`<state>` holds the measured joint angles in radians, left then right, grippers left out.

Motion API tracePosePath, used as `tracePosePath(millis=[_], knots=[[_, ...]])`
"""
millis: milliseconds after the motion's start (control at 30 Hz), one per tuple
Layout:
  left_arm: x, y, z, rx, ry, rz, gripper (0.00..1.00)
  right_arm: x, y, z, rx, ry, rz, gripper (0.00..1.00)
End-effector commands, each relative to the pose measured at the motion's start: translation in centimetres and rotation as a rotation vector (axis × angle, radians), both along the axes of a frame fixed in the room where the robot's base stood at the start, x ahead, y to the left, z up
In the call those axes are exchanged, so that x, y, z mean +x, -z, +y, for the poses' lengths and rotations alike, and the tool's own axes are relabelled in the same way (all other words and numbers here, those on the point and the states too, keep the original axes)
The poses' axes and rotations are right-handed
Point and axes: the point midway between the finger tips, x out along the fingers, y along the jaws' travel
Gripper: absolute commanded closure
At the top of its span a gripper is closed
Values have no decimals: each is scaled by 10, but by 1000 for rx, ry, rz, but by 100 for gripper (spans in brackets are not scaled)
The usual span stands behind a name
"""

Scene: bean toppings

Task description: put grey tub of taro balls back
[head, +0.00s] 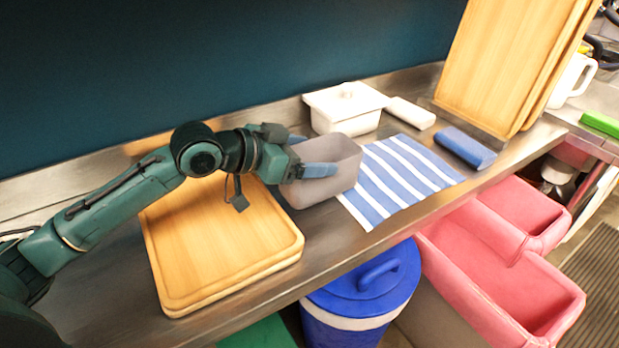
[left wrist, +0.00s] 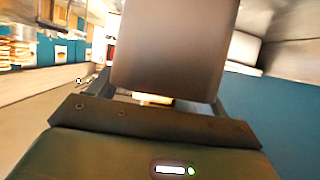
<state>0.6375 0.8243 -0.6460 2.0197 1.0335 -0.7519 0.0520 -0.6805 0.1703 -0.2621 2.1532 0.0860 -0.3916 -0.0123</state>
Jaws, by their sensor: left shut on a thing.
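The grey tub (head: 338,180) is at the middle of the head view, just left of the blue and white striped cloth. My left gripper (head: 312,160) is shut on the grey tub, with its blue fingers on the tub's walls. The tub also fills the upper middle of the left wrist view (left wrist: 172,50). The tub's inside is mostly hidden, so I cannot see any taro balls. I cannot tell whether its bottom touches the counter. My right gripper is not in view.
Wooden boards (head: 225,245) lie left of the tub. A white tub (head: 345,108) stands behind it. The striped cloth (head: 400,180) and a blue block (head: 465,147) lie to the right. Below the counter's front edge are a blue lidded bucket (head: 365,290) and pink bins (head: 500,280).

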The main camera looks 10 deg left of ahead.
Motion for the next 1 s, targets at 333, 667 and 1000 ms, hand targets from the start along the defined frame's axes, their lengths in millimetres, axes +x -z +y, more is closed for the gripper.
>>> tracePosePath(millis=[333, 667, 1000], knots=[[0, 37, 0, -2, -2, 0, 51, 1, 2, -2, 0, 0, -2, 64], [0, 46, 0, -1, 0, -3, 51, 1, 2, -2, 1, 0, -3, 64], [0, 53, 0, 1, 0, 1, 14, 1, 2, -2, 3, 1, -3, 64]])
